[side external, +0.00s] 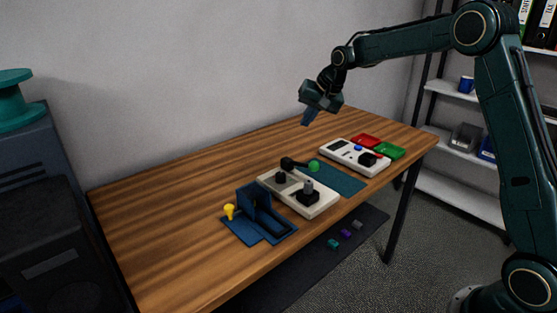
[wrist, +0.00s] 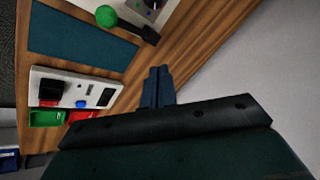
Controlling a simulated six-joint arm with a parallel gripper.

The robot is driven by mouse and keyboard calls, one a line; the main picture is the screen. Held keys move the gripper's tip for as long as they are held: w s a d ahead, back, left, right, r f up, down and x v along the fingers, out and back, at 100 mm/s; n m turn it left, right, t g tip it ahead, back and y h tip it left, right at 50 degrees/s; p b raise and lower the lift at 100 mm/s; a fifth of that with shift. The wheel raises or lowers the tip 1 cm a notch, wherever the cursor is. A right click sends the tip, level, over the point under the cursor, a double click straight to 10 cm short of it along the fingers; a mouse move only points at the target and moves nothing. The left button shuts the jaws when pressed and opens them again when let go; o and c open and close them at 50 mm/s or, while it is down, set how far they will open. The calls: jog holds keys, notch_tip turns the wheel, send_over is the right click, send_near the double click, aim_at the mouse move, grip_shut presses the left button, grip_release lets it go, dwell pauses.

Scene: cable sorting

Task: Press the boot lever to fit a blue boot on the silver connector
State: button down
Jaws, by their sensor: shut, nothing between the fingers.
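My gripper (side external: 306,118) is raised above the far part of the table, its fingers shut and empty and pointing down; the closed fingers also show in the wrist view (wrist: 157,74). A beige box (side external: 272,183) on the table carries a black lever with a green ball end (side external: 313,166) and a grey post on a black block (side external: 308,187). A blue fixture (side external: 255,208) with a yellow knob (side external: 229,211) stands left of it. I cannot tell which lever is the boot lever. I cannot make out a silver connector or a blue boot for sure. My gripper is apart from everything.
A teal mat (side external: 343,180) lies right of the beige box. Beyond it are a white tester (side external: 340,157) with a blue button, a red tray (side external: 366,139) and a green tray (side external: 391,151). The table's left part is clear. Shelves (side external: 455,180) stand at the right.

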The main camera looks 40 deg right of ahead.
jog(key=shift+f, duration=0.1)
jog(key=shift+s+f, duration=0.45)
jog(key=shift+f, duration=0.9)
jog(key=shift+s+f, duration=0.45)
jog(key=shift+f, duration=0.95)
jog(key=shift+s+f, duration=0.45)
jog(key=shift+f, duration=0.9)
